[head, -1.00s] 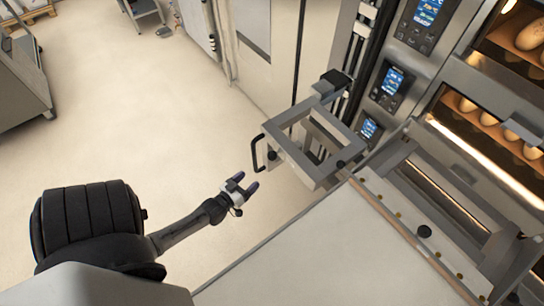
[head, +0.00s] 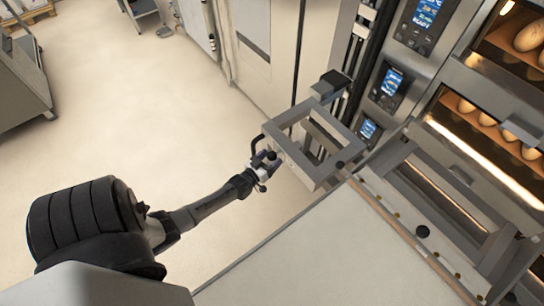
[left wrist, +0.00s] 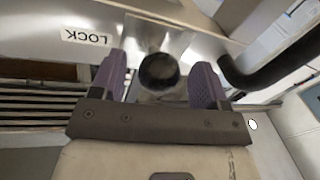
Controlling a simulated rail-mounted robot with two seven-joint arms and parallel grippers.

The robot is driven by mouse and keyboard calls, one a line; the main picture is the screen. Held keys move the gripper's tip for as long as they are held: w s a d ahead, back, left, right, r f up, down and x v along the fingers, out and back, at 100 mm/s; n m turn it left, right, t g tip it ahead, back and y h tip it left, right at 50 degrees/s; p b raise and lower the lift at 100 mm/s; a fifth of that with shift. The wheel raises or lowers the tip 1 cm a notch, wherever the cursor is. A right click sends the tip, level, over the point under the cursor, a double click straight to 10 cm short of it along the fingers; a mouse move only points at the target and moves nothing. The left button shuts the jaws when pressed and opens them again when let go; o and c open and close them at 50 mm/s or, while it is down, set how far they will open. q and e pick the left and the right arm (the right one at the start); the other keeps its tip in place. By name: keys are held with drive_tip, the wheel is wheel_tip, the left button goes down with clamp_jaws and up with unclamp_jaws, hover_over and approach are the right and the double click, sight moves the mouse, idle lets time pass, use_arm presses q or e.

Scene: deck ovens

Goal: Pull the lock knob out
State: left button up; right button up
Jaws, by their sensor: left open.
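The lock knob (left wrist: 159,72) is a round black knob on a metal plate, beside a white label reading LOCK (left wrist: 86,37), which appears upside down in the left wrist view. My left gripper (left wrist: 160,80) is open, with one purple finger on each side of the knob and gaps visible between the fingers and the knob. In the head view my left gripper (head: 264,165) is at the near side of the grey metal frame (head: 297,163), where the knob is small (head: 272,155). My right gripper is not in view.
A black curved handle (left wrist: 285,55) lies close to the right finger in the left wrist view. A pale flat board (head: 310,245) extends from the frame towards me. Deck ovens with loaves (head: 525,38) stand at the right.

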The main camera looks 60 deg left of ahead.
use_arm(q)
drive_tip(key=shift+w+a, duration=0.2)
drive_tip(key=shift+w, duration=0.4)
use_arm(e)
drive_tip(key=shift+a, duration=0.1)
